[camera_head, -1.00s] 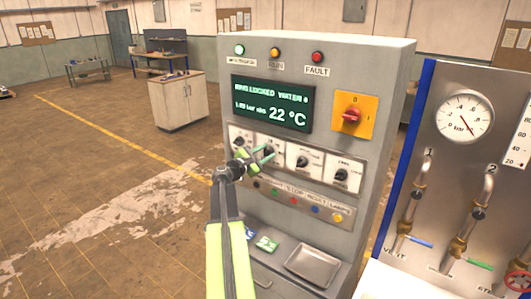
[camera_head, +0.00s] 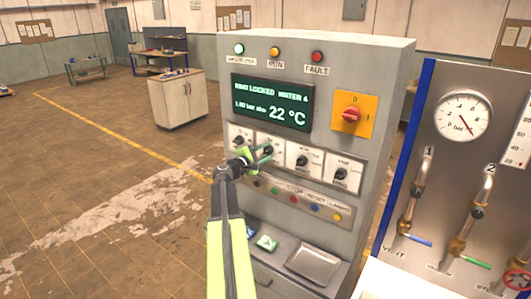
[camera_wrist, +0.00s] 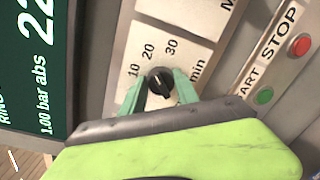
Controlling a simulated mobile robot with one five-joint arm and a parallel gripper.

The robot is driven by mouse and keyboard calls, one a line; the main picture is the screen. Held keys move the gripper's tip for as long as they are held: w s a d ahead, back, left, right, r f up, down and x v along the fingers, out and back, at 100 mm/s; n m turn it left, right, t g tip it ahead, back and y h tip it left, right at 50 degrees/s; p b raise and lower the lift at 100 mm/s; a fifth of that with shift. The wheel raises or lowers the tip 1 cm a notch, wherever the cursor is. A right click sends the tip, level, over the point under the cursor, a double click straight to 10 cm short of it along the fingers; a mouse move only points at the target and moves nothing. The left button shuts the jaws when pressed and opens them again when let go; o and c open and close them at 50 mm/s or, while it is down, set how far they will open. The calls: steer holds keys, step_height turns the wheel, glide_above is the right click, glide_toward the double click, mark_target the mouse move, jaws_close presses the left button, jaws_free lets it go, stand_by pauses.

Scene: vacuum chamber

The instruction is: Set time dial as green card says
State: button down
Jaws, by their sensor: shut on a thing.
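The time dial (camera_wrist: 160,82) is a black knob on a white plate marked 10, 20, 30 and min in the wrist view. A small pale mark on the knob seems to face the 20 side, but I cannot read it surely. My gripper (camera_wrist: 160,92) has its two green fingers on either side of the knob, shut on it. In the head view, my gripper (camera_head: 262,156) is at the second dial from the left, partly covering its plate.
Two more dials (camera_head: 302,160) stand to the right in the row, and one to the left. Coloured buttons (camera_head: 315,207) run below. A metal tray (camera_head: 314,263) lies beside the card. The display (camera_head: 271,102) shows 22 °C. A valve panel (camera_head: 465,150) stands at the right.

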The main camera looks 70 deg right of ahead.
steer(key=shift+s+a+f, duration=0.1)
steer(key=c, duration=0.9)
jaws_free()
steer(key=p+v, duration=0.1)
steer(key=v, duration=1.6)
steer(key=shift+a, duration=0.2)
